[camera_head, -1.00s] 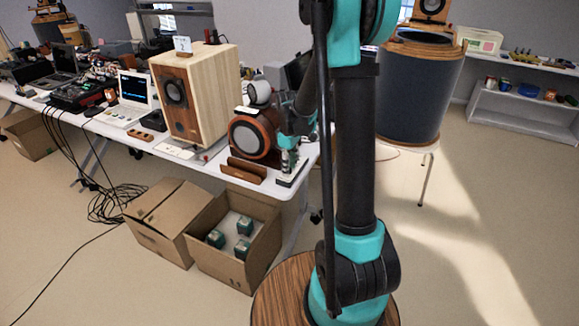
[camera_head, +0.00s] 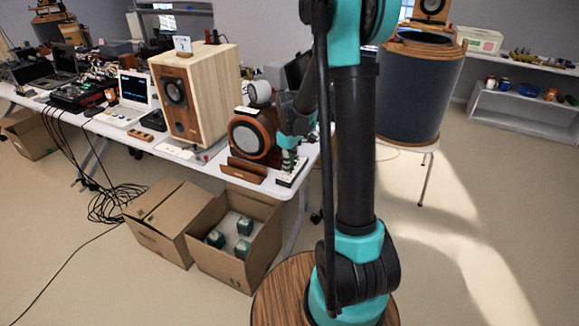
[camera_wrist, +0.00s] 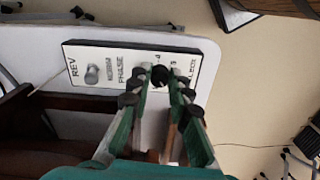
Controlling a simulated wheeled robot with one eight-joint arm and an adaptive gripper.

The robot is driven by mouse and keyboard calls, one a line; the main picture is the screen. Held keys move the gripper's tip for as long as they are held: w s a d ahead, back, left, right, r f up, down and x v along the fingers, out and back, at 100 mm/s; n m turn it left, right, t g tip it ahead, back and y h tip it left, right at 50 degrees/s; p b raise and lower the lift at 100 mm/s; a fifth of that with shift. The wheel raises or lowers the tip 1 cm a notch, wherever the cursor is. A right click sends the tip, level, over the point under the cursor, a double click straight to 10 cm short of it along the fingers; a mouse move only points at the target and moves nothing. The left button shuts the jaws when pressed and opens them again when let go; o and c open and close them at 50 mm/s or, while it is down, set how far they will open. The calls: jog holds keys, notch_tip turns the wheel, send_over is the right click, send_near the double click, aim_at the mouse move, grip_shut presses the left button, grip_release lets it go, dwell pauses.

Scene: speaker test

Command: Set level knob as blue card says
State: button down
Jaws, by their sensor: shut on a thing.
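A white control panel with a dark edge (camera_wrist: 125,52) lies near the table edge, with "REV" and "PHASE" printed on it. In the head view the panel (camera_head: 287,180) is at the table's right front corner. My gripper (camera_wrist: 166,82) is over the panel's right part, its fingertips shut around a small black knob (camera_wrist: 160,74). The fingers partly cover the knob and the lettering near it. A grey knob (camera_wrist: 92,75) is at the left of the panel.
The large speaker (camera_head: 211,88) and a round-fronted wooden speaker (camera_head: 247,137) stand left of the panel. A brown wooden holder (camera_head: 243,171) is close by. An open box (camera_head: 253,262) with several green items is on the floor below.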

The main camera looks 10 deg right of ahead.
jog(key=m, duration=0.9)
jog(key=shift+a+m, duration=0.1)
jog(key=shift+m, duration=0.3)
jog(key=m, duration=0.5)
jog(key=shift+a+m, duration=0.1)
jog(key=shift+m, duration=2.4)
jog(key=c, duration=1.4)
grip_release()
jog(key=shift+r, duration=0.15)
notch_tip(320, 180, up, 12)
jog(key=shift+f, duration=0.1)
